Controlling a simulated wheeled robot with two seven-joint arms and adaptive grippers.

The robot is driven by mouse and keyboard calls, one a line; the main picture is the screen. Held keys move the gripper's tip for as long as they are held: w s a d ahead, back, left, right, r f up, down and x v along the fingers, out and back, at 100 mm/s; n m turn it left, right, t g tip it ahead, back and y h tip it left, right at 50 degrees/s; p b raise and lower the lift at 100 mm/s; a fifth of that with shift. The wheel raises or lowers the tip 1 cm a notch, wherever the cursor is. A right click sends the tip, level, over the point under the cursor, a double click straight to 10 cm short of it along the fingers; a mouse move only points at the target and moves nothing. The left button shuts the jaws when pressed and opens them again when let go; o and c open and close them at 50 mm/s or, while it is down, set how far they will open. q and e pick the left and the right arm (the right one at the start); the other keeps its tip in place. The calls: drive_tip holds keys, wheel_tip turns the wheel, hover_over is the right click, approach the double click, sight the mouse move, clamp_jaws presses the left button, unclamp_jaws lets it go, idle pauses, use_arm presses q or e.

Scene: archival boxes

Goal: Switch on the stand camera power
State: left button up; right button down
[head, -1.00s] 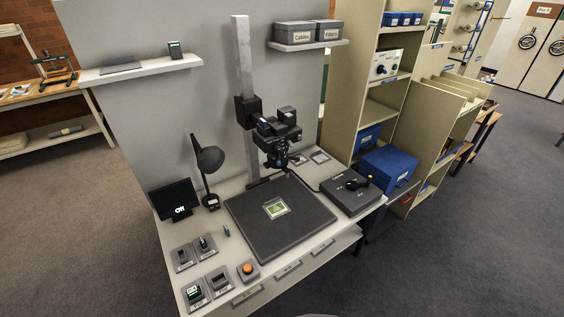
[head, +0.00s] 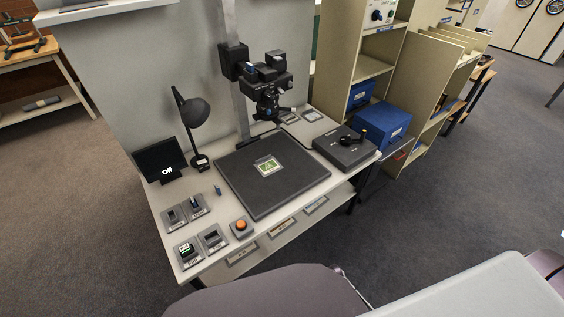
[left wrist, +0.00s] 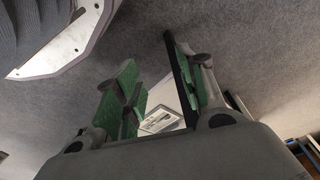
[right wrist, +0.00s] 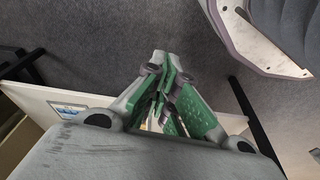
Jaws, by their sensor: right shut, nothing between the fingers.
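The stand camera (head: 268,95) is black and hangs on a grey column over a dark baseboard. A small black screen (head: 158,158) at the bench's left reads "Off". Several small grey switch boxes stand at the front left, among them a rear left one (head: 174,218) and a front one with a green part (head: 187,252); their labels are too small to read. An orange button (head: 241,226) sits to their right. My left gripper (left wrist: 154,62) is open and empty in the left wrist view. My right gripper (right wrist: 163,65) is shut and empty. Neither shows in the head view.
A black lamp (head: 192,110) stands behind the switches. A green picture (head: 268,168) lies on the baseboard (head: 290,195). A dark control box with a lever (head: 345,150) and a blue box (head: 383,127) are at right.

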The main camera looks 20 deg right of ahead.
drive_tip(key=w+r+n+t+b, duration=0.1)
drive_tip(key=w+r+t+b, duration=0.1)
drive_tip(key=w+r+b, duration=0.8)
use_arm(q)
drive_tip(key=w+r, duration=0.3)
drive_tip(key=r, duration=1)
drive_tip(key=s+d+f+h+b, duration=0.1)
drive_tip(key=d+f, duration=0.3)
drive_tip(key=f, duration=0.4)
drive_tip(key=shift+s+d, duration=0.15)
drive_tip(key=shift+s, duration=0.65)
use_arm(e)
drive_tip(key=m+t+y, duration=0.8)
drive_tip(key=m+t, duration=1.1)
drive_tip(key=m, duration=1.6)
approach(280, 91)
drive_tip(key=shift+s+d+f, duration=0.1)
drive_tip(key=shift+d+f, duration=0.1)
drive_tip(key=shift+f, duration=1)
drive_tip(key=shift+s+d+f, duration=0.1)
drive_tip(key=shift+d+f, duration=0.15)
drive_tip(key=shift+f, duration=0.95)
drive_tip(key=shift+w+r, duration=0.1)
drive_tip(key=shift+w, duration=0.05)
drive_tip(key=x, duration=0.9)
drive_tip(key=shift+w+a+r, duration=0.2)
drive_tip(key=shift+w, duration=0.05)
